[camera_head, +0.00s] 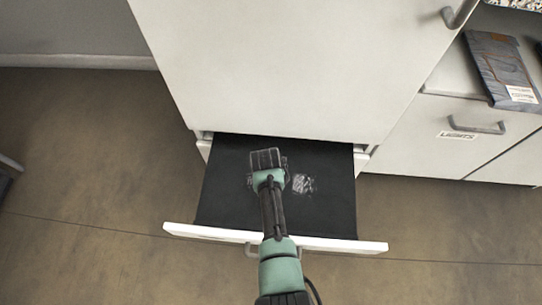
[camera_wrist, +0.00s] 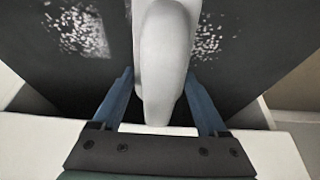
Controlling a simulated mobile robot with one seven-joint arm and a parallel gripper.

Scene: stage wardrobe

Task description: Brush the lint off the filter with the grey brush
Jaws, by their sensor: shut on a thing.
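The black filter (camera_head: 330,215) lies flat in the pulled-out white drawer, and it fills the upper part of the wrist view (camera_wrist: 265,45). A pale speckled lint patch (camera_head: 303,184) sits right of my arm. The wrist view shows lint on both sides of the brush, a left patch (camera_wrist: 78,30) and a right patch (camera_wrist: 208,38). The pale grey brush (camera_wrist: 164,70) is between the blue fingers of my gripper (camera_wrist: 159,76), which is shut on its handle. The brush's bristles are out of sight, so contact with the filter cannot be told. My gripper hangs over the filter (camera_head: 268,158).
The drawer's white front (camera_head: 340,244) with its handle forms a raised near edge. A tall white cabinet front (camera_head: 270,60) stands behind it. At right are a drawer labelled LIGHTS (camera_head: 457,136) and folded grey trousers (camera_head: 495,65). Brown floor is free on both sides.

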